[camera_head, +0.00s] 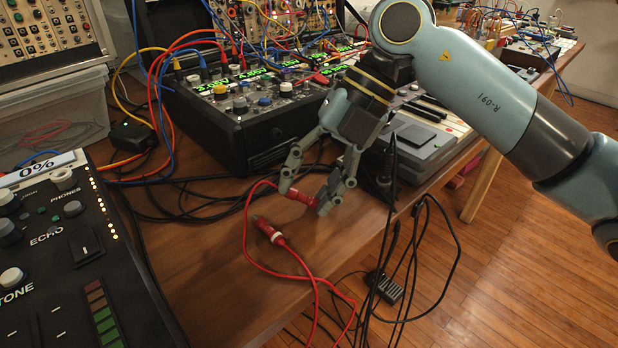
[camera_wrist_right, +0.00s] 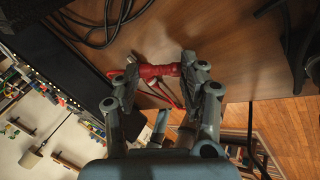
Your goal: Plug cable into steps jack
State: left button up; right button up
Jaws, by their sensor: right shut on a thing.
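My right gripper (camera_head: 310,197) is shut on one red plug (camera_head: 299,195) of the red cable (camera_head: 246,235), just above the wooden table. The right wrist view shows this red plug (camera_wrist_right: 158,71) lying crosswise between the two fingers (camera_wrist_right: 156,77). The cable's other red plug (camera_head: 268,230) lies on the table, in front and to the left of the gripper. The black synth case (camera_head: 240,130) with green displays and several patched cables stands behind the gripper. I cannot tell which of its jacks is the steps jack. My left gripper is not in view.
A mixer (camera_head: 75,265) with ECHO and TONE labels stands at the front left. A grey keyboard unit (camera_head: 415,145) is right of the gripper. Black cables and a small adapter (camera_head: 384,287) hang off the table's front edge. Bare table (camera_head: 215,265) lies between mixer and gripper.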

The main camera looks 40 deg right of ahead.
jog(key=o, duration=0.9)
jog(key=shift+f, duration=0.1)
